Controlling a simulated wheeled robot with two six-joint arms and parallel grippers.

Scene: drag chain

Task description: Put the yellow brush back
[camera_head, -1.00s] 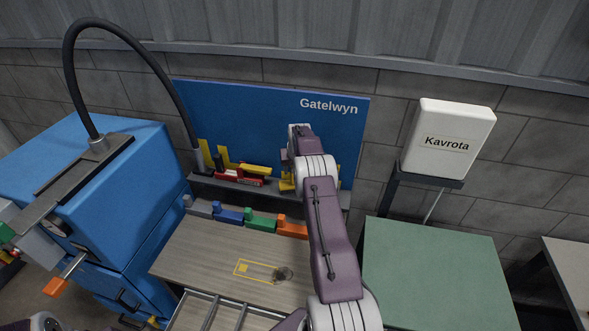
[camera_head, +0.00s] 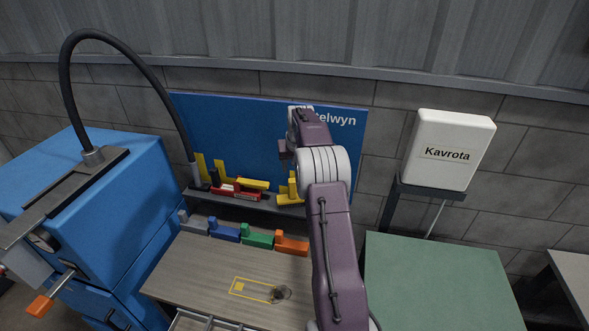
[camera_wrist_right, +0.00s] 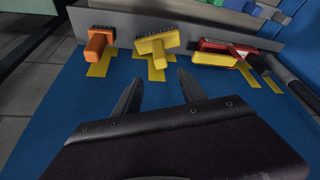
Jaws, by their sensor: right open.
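A yellow brush (camera_head: 290,193) sits on the dark ledge at the foot of the blue board (camera_head: 235,130). In the right wrist view the yellow brush (camera_wrist_right: 157,43) has dark bristles and lies over yellow shapes marked on the board. My right gripper (camera_head: 284,150) is in front of the board, above the brush. In the right wrist view its fingers (camera_wrist_right: 158,88) are spread, empty and apart from the brush. My arm covers the board's right part in the head view. My left gripper is not in view.
An orange brush (camera_wrist_right: 98,42) is beside the yellow one. A red tool (camera_head: 222,188) and a yellow piece (camera_head: 253,184) share the ledge. Coloured blocks line the wooden table (camera_head: 205,265), which has a yellow outline and dark smudge. A blue machine (camera_head: 110,200) stands left, a green table (camera_head: 435,285) right.

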